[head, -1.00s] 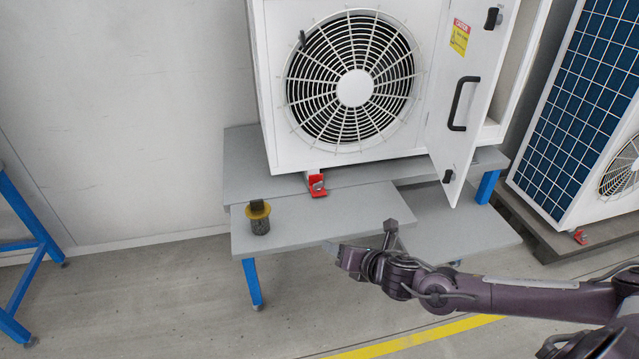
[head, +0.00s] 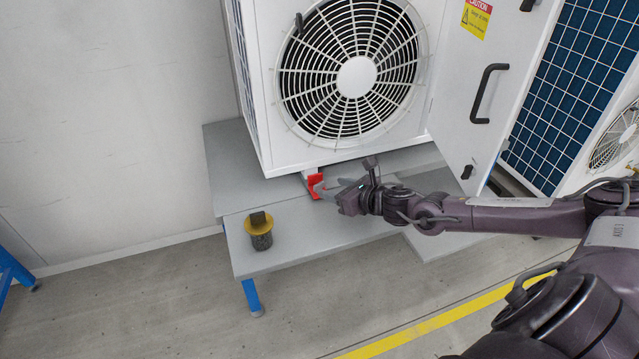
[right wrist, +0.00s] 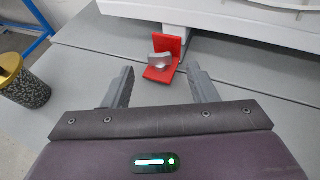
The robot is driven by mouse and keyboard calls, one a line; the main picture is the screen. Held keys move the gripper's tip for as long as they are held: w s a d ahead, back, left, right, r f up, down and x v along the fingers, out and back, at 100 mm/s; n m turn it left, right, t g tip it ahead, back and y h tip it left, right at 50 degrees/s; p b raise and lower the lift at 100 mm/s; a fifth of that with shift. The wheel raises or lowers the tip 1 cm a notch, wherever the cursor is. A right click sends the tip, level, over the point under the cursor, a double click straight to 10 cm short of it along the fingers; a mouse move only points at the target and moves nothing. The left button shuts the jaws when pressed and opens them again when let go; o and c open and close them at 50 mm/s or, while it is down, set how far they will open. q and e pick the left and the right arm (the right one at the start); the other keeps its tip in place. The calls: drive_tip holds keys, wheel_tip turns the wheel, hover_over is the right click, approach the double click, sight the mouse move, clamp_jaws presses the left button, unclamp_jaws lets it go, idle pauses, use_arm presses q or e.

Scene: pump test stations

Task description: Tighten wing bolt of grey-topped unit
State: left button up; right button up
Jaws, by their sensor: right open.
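A white fan unit (head: 290,150) stands on the grey bench; its top is out of view, so I cannot tell its colour. A red bracket (head: 314,184) sits at its near bottom edge. In the right wrist view the red bracket (right wrist: 170,44) carries a small grey wing bolt (right wrist: 160,61). My right gripper (head: 334,188) is open, its fingers pointing at the bracket from the right. In the right wrist view its fingertips (right wrist: 160,70) lie either side of the bolt's line, apart from it and just short of it. My left gripper is not in view.
A dark speckled pot with a yellow rim (head: 259,230) stands on the grey bench (head: 300,232) left of my gripper. The unit's open door (head: 480,110) with a black handle hangs above my right arm. Another unit with a blue grid panel (head: 560,110) stands at the right.

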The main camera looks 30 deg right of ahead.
sight(320, 184)
drive_tip(key=x, duration=0.4)
drive_tip(key=shift+w+f, duration=0.1)
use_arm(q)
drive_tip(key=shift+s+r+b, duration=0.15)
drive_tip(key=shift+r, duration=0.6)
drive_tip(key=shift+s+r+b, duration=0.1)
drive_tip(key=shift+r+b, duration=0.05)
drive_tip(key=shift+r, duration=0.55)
use_arm(e)
drive_tip(key=shift+w+a+f, duration=0.1)
drive_tip(key=shift+w+f, duration=0.1)
drive_tip(key=shift+w, duration=0.35)
